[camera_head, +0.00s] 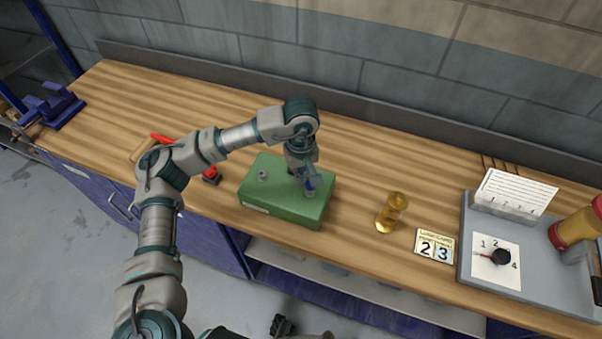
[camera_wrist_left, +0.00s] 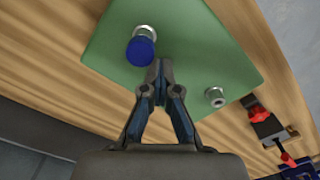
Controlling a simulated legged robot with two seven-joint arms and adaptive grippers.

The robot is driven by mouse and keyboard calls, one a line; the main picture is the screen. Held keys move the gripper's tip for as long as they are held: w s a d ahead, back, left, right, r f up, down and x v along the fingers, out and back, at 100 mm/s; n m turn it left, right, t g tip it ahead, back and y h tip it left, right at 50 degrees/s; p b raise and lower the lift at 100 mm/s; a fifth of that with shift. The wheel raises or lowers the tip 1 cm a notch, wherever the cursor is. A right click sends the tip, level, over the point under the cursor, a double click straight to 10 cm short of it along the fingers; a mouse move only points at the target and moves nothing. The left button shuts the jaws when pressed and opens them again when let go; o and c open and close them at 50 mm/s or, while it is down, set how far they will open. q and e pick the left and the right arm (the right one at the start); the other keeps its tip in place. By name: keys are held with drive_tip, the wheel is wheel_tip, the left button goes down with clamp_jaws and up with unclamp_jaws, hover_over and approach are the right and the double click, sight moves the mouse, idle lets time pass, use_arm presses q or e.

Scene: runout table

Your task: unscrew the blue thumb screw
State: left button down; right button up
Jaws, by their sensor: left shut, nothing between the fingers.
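The green box (camera_head: 268,201) lies on the wooden workbench. The blue thumb screw (camera_wrist_left: 141,52) sits in a silver boss on the box's top in the left wrist view. In the head view the screw (camera_head: 311,183) is partly hidden by my left gripper. A second silver boss (camera_wrist_left: 215,97) has no blue knob; it also shows in the head view (camera_head: 263,174). My left gripper (camera_wrist_left: 160,68) is shut and empty over the box, with its tips beside the blue knob, not around it. I cannot tell whether they touch it. My right gripper is not in view.
A red-handled tool (camera_head: 163,139) lies left of the box, partly behind my arm. A blue vise (camera_head: 52,106) is at the far left. An amber hourglass-shaped object (camera_head: 392,212), a number card (camera_head: 435,246) and a grey tray (camera_head: 478,273) stand to the right.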

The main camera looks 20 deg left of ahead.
use_arm(q)
drive_tip(key=shift+s+d, duration=0.15)
drive_tip(key=shift+s, duration=0.2)
drive_tip(key=shift+d+n, duration=0.2)
drive_tip(key=shift+n, duration=0.3)
drive_tip(key=n, duration=0.3)
drive_tip(key=shift+s+n+p, duration=0.3)
drive_tip(key=shift+s, duration=0.05)
drive_tip(key=shift+r, duration=0.1)
drive_tip(key=shift+d, duration=0.15)
drive_tip(key=shift+s+d+r, duration=0.1)
drive_tip(key=shift+s+d+r+n, duration=0.1)
drive_tip(key=shift+s+n, duration=0.05)
drive_tip(key=shift+n, duration=0.35)
drive_tip(key=n, duration=0.3)
drive_tip(key=shift+s+d+n+p, duration=0.1)
drive_tip(key=shift+d+n+p, duration=0.05)
drive_tip(key=shift+n+p, duration=0.2)
